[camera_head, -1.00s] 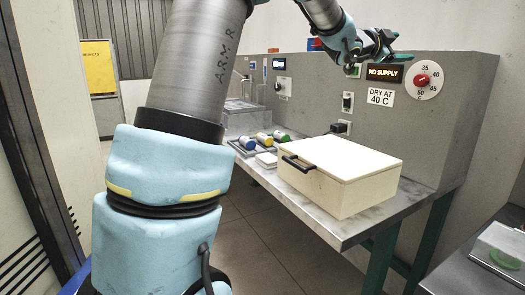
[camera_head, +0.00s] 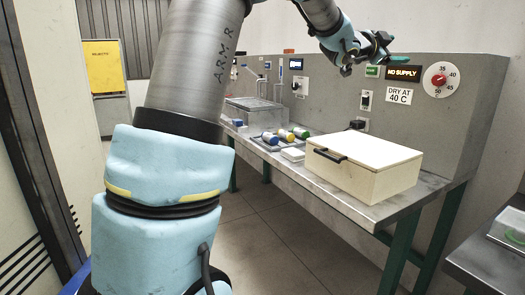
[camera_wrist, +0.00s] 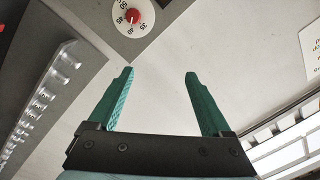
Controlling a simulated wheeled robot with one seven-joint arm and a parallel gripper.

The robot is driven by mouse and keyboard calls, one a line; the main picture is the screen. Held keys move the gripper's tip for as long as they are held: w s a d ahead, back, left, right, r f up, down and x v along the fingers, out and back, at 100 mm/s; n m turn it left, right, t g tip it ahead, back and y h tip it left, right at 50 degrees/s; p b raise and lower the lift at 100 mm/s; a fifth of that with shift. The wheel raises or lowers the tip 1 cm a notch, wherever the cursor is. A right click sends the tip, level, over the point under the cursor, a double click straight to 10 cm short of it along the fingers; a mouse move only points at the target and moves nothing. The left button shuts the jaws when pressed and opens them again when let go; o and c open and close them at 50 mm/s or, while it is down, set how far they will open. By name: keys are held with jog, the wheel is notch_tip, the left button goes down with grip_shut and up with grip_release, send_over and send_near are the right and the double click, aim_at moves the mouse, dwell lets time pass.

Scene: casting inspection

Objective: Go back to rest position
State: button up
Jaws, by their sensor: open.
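My gripper (camera_head: 390,50) is at the end of my raised arm, in the air in front of the grey back panel at upper right in the head view. In the wrist view my gripper (camera_wrist: 160,75) shows two green fingers spread wide apart with nothing between them. Behind the fingers there is a pale wall. The round dial with a red knob (camera_wrist: 132,17) shows at the top of the wrist view, apart from the fingers.
A cream box (camera_head: 365,170) with a black handle stands on the metal bench (camera_head: 395,212). A tray with several coloured-cap bottles (camera_head: 283,135) is to its left. Another surface (camera_head: 480,255) is at lower right. Open floor lies in front.

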jog(key=s+a+f+n+g+y+b, duration=0.1)
jog(key=a+f+n+y+b, duration=0.4)
jog(key=a+f, duration=1.05)
jog(key=s+a+f+n+y+b, duration=0.1)
jog(key=s+a+f+n+y, duration=0.1)
jog(key=a+f+n+y, duration=1)
jog(key=s+a+f+n+g+h+b, duration=0.15)
jog(key=s+a+f+g, duration=0.25)
jog(key=s+a+f, duration=0.5)
jog(key=s+a+f+n+g+b, duration=0.25)
jog(key=s+a+f, duration=0.35)
jog(key=s+f, duration=0.45)
notch_tip(320, 180, up, 14)
jog(key=m+p, duration=0.1)
jog(key=p, duration=1.2)
jog(key=shift+s+f+g, duration=0.15)
jog(key=shift+s+g, duration=0.15)
jog(key=shift+g, duration=0.05)
